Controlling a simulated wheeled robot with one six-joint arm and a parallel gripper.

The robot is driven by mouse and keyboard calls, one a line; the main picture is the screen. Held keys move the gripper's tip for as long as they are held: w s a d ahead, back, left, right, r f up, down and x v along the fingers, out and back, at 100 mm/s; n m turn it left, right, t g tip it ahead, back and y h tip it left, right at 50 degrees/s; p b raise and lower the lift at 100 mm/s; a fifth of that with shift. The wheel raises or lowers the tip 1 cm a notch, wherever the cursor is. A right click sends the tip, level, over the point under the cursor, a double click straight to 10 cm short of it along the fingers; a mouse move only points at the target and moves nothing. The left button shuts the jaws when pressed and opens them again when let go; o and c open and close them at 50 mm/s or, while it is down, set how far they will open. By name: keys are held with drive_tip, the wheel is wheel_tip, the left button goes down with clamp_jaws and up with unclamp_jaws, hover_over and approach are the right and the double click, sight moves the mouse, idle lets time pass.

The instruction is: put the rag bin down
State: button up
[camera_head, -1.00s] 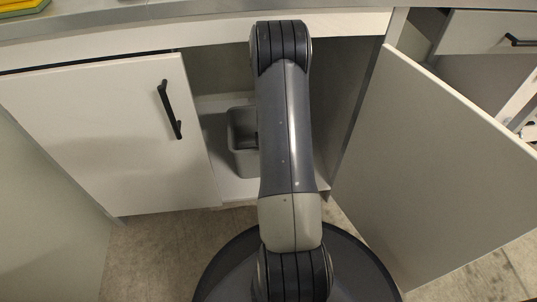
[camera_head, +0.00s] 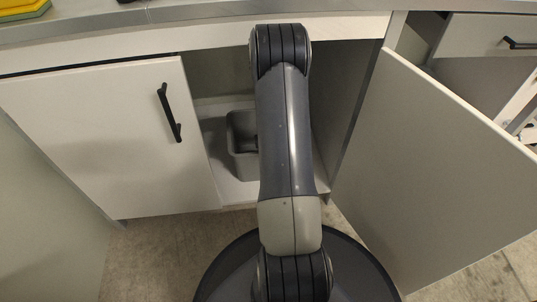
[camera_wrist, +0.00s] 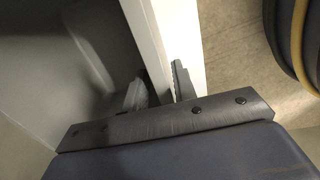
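The rag bin (camera_head: 243,163) is a grey, open-topped bin inside the open cabinet. It looks upright at the front left of the white cabinet floor (camera_head: 228,193), partly behind my arm. In the wrist view, a large grey surface at left looks like the inside of the bin (camera_wrist: 60,85). The fingers of my gripper (camera_wrist: 159,90) show at its edge, a little apart, with a thin grey strip between them. I cannot tell whether they press on the bin's wall. My gripper is hidden behind my arm in the head view.
The right cabinet door (camera_head: 430,170) stands wide open. The left door (camera_head: 110,140), with a black handle (camera_head: 169,113), is closed beside the opening. The countertop (camera_head: 200,10) runs above. A drawer (camera_head: 490,35) is at the upper right.

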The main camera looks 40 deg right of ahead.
wheel_tip(320, 180, up, 7)
drive_tip(key=p, duration=0.3)
drive_tip(key=shift+s, duration=0.2)
drive_tip(key=shift+s+a+r, duration=0.1)
